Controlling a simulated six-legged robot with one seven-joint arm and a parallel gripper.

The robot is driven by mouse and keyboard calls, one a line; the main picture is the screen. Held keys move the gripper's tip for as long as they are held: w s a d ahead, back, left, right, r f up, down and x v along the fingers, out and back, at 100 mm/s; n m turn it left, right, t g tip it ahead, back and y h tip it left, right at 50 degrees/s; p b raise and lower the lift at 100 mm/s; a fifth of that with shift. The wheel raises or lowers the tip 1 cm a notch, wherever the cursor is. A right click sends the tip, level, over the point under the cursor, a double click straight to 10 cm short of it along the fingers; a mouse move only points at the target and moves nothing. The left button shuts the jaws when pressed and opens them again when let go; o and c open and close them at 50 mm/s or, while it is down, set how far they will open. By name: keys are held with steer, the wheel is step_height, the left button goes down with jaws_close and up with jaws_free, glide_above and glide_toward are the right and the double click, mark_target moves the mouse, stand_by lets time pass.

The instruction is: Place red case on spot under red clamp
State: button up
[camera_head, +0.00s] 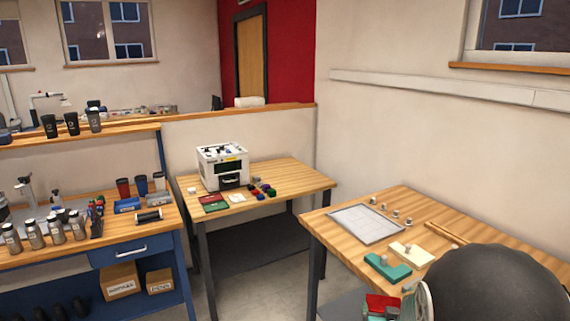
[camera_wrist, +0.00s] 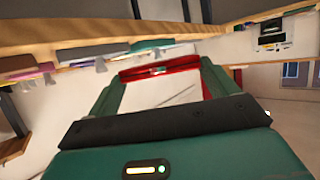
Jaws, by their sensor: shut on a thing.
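My gripper (camera_wrist: 165,85) has green fingers and is shut on the red case (camera_wrist: 160,69), which shows at the fingertips in the wrist view. In the head view the red case (camera_head: 380,304) is at the bottom right, beside the front of the right table and partly hidden by my arm. A green clamp-like block (camera_head: 387,267) and a cream one (camera_head: 411,254) lie on the right table. I cannot pick out a red clamp with certainty, nor the spot under it. My dark arm hides part of this table.
The right table (camera_head: 345,210) also holds a pale flat panel (camera_head: 366,224) and several small pegs. The middle table (camera_head: 290,175) carries a white machine (camera_head: 222,168), a red flat piece (camera_head: 221,199), a green one (camera_head: 215,208) and small coloured pieces. A blue bench (camera_head: 135,249) stands left.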

steer(key=w+a+f+n+y, duration=0.2)
steer(key=w+a+f+y, duration=0.1)
steer(key=w+a+f, duration=0.4)
steer(key=a+f, duration=0.3)
steer(key=a, duration=0.1)
steer(key=shift+a+n, duration=0.3)
steer(key=shift+n, duration=0.1)
steer(key=shift+t, duration=0.3)
